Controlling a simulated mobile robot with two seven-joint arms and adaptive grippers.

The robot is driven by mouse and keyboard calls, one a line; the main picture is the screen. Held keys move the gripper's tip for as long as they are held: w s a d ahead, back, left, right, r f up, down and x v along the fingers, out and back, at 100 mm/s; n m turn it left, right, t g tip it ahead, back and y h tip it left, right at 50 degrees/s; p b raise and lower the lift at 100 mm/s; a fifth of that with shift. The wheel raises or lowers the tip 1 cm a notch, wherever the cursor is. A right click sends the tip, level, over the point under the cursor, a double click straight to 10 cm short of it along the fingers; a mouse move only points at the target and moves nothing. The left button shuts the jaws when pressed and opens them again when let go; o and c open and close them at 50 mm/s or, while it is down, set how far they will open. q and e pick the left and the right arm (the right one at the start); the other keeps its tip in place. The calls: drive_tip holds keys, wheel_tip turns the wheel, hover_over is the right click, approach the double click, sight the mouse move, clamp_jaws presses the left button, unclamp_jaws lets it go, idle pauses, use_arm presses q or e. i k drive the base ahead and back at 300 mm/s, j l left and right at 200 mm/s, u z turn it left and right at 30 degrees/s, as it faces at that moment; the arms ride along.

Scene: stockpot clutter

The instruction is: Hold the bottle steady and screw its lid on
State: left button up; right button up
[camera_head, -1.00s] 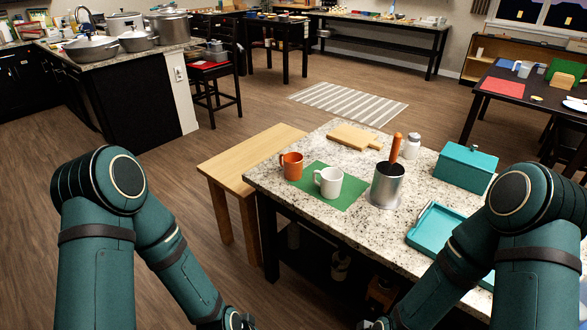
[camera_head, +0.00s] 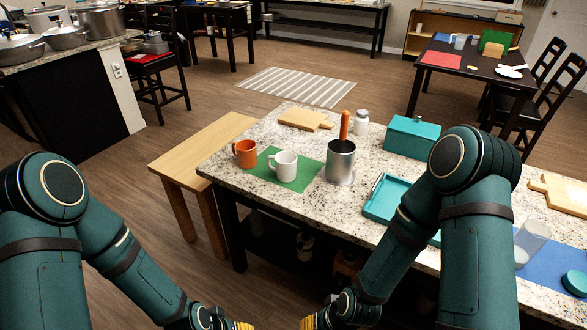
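A clear, see-through bottle (camera_head: 531,242) stands open-topped on a blue mat (camera_head: 555,267) at the right of the granite counter. It looks slanted in the picture. A round teal lid (camera_head: 575,283) lies on the mat to its right, apart from the bottle and partly cut by the frame edge. Only the edges of my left gripper (camera_head: 243,325) and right gripper (camera_head: 308,322) show at the bottom edge, low in front of the counter. Their fingers are largely out of frame. Both are far left of the bottle and touch neither it nor the lid.
The counter (camera_head: 240,190) also holds an orange mug (camera_head: 245,154), white mug (camera_head: 284,166), metal canister (camera_head: 340,163), white-capped jar (camera_head: 361,123), teal box (camera_head: 412,137), teal tray (camera_head: 380,208) and cutting boards (camera_head: 303,119). A wooden bench (camera_head: 205,145) adjoins its left side.

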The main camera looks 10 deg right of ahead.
sight(525, 245)
drive_tip(key=z, duration=1.9)
drive_tip(key=l+u, duration=0.15)
drive_tip(key=u, duration=0.25)
drive_tip(key=i+l+u, duration=0.1)
drive_tip(key=u, duration=0.3)
drive_tip(key=l+u, duration=0.25)
drive_tip(key=u, duration=0.15)
drive_tip(key=k+l+u, duration=0.1)
drive_tip(key=l+u, duration=0.35)
drive_tip(key=l, duration=0.5)
drive_tip(key=k+l, duration=0.1)
drive_tip(key=l, duration=0.4)
drive_tip(key=l+u, duration=0.1)
drive_tip(key=l, duration=0.35)
drive_tip(key=k, duration=0.05)
